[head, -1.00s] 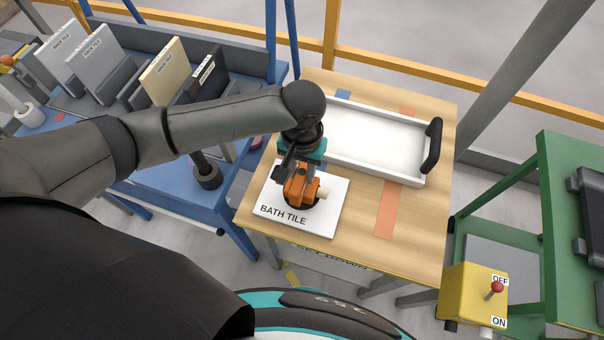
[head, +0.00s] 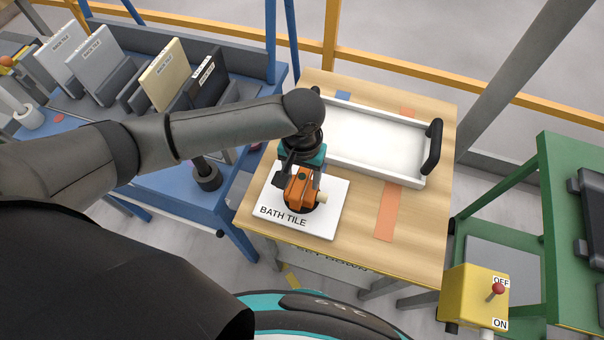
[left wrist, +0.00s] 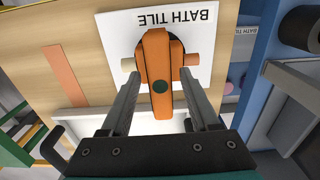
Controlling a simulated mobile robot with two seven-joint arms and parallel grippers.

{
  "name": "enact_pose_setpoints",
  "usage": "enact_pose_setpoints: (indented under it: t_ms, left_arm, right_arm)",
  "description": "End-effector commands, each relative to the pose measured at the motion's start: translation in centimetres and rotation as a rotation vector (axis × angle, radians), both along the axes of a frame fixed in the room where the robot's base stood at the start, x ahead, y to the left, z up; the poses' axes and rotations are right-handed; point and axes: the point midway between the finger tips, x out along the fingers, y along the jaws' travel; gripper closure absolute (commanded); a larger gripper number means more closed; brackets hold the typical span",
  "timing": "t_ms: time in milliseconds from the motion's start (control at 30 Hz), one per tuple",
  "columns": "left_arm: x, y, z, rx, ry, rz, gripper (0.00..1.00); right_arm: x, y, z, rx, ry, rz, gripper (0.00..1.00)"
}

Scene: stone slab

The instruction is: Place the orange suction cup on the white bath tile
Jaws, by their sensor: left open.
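The white bath tile (head: 328,215), lettered BATH TILE, lies flat on the wooden table. The orange suction cup (head: 299,188) stands on the tile, its dark round base against the tile's surface. My left gripper (head: 296,176) is directly above the cup. In the left wrist view the open fingers of my left gripper (left wrist: 160,98) are on either side of the cup's orange handle (left wrist: 157,60), with a gap on both sides. The tile (left wrist: 205,40) shows behind the cup there. My right gripper is not in view.
A white tray (head: 424,180) with black handles stands behind the tile on the wooden table (head: 420,240). A blue rack (head: 235,190) at left holds several upright tiles. A yellow switch box (head: 465,295) and green table are at right.

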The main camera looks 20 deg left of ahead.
Motion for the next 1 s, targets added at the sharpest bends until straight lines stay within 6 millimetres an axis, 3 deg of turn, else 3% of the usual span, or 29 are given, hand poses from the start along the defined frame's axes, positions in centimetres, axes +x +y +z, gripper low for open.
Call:
enact_pose_setpoints:
  t_ms: [167, 600, 800, 1000]
  left_arm:
    - [0.1, 0.0, 2.0, -0.001, -0.003, 0.0, 0.38]
    - [0.1, -0.1, 10.8, -0.001, -0.002, 0.0, 0.38]
    - [0.0, 0.0, 12.2, -0.001, -0.001, 0.0, 0.38]
    - [0.0, 0.0, 12.3, -0.001, 0.0, 0.001, 0.38]
  right_arm:
    - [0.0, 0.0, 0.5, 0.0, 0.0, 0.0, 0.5]
    - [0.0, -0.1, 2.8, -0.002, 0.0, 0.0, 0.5]
    - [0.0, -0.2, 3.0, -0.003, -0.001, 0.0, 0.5]
    - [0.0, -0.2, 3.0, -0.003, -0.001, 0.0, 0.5]
